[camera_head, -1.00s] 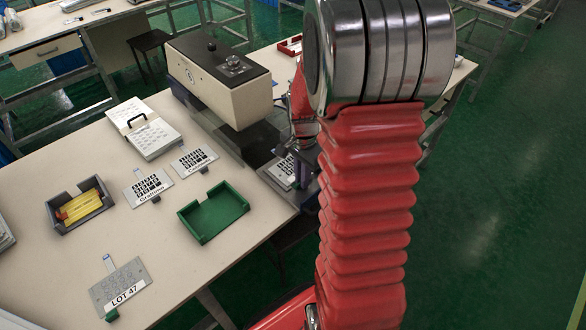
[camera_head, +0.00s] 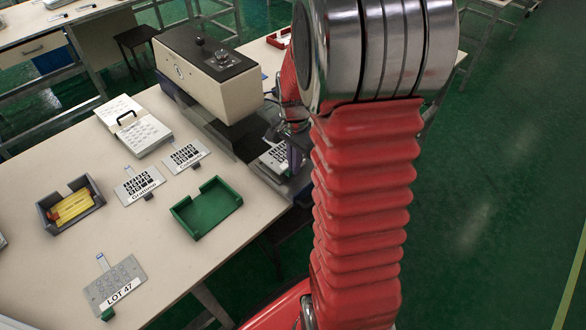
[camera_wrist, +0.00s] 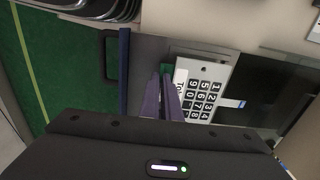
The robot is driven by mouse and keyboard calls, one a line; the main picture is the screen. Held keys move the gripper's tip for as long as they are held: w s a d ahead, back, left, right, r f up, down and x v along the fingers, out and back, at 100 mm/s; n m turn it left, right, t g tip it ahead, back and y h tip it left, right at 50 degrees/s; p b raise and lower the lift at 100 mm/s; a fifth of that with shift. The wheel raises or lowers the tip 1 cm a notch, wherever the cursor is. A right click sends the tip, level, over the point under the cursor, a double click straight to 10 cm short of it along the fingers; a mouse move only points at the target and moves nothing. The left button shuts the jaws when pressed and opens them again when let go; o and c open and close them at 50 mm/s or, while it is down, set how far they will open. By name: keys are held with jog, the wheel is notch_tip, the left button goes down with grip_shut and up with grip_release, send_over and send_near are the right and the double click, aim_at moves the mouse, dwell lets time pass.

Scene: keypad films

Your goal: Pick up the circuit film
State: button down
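A keypad film (camera_head: 276,157) lies flat at the near end of the cream machine's dark bed. In the wrist view this film (camera_wrist: 206,84) shows black number keys, a partly hidden white label, a pale blue tail and a green tab (camera_wrist: 165,72). My gripper (camera_wrist: 163,78) has its purple fingers on either side of the green tab; whether they press on it I cannot tell. In the head view my red arm hides most of the gripper. A grey circuit-patterned film labelled LOT 47 (camera_head: 114,282), with a green tab, lies on the table at the lower left.
The cream machine (camera_head: 209,66) stands behind the film. Two more keypad films (camera_head: 139,184) (camera_head: 183,156) lie on the table. An empty green tray (camera_head: 205,210), a grey tray (camera_head: 87,189) holding yellow items and a white handled block (camera_head: 136,126) are also there.

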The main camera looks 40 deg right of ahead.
notch_tip(320, 180, up, 7)
jog(key=shift+r, duration=0.2)
dwell(0.6)
